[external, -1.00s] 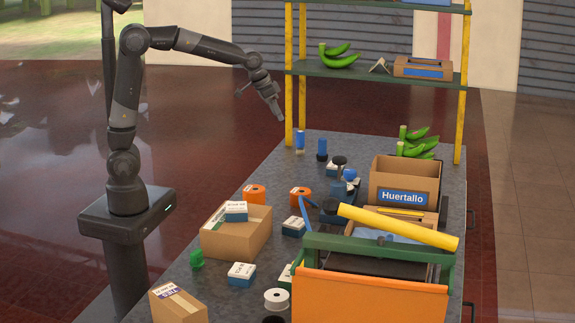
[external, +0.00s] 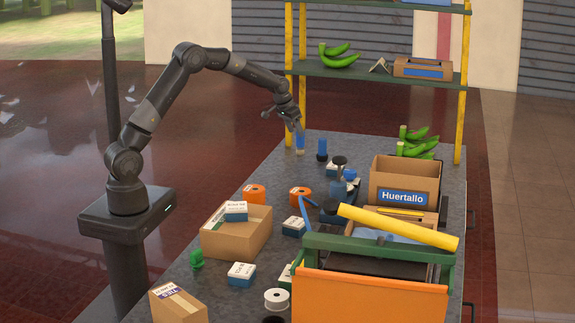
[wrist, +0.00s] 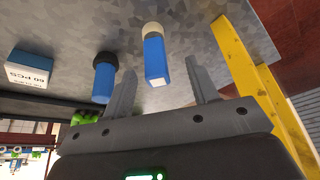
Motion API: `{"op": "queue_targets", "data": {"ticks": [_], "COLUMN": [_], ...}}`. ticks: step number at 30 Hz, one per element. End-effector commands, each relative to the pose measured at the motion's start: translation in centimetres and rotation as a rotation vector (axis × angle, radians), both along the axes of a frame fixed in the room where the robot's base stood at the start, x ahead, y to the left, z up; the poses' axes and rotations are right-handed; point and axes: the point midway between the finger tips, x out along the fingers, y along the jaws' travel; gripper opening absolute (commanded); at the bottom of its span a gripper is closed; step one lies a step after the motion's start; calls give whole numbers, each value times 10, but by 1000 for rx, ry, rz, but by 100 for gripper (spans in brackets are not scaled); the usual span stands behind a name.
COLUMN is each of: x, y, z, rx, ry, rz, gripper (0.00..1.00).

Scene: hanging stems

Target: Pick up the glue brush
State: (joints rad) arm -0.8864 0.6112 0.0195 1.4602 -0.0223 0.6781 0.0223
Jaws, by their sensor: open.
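The glue brush looks to be the blue-handled item (external: 300,144) with a pale tip, standing near the table's far left corner. In the wrist view the blue handle (wrist: 155,58) and its cream tip show beyond and between my fingertips. My gripper (external: 298,126) is just above it in the external view, pointing down. In the wrist view my gripper (wrist: 160,85) has its fingers apart with nothing held. I cannot tell whether a finger touches the handle.
A similar blue item with a black end (external: 322,150) stands close on the right; it also shows in the wrist view (wrist: 104,78). A yellow shelf post (external: 289,90) rises just behind. Boxes and spools crowd the nearer table (external: 355,147).

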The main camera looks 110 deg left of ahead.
Motion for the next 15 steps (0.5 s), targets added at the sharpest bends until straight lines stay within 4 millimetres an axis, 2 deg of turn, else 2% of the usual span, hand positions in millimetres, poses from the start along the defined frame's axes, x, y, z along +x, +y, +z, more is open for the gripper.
{"op": "queue_targets", "data": {"ticks": [2, 10, 15], "x": [3, 10, 17], "y": [4, 7, 11], "z": [-13, -35, -60], "rx": [-2, -2, -2], "ry": [1, 1, 1], "rz": [0, -1, 0], "gripper": [54, 54, 54]}}
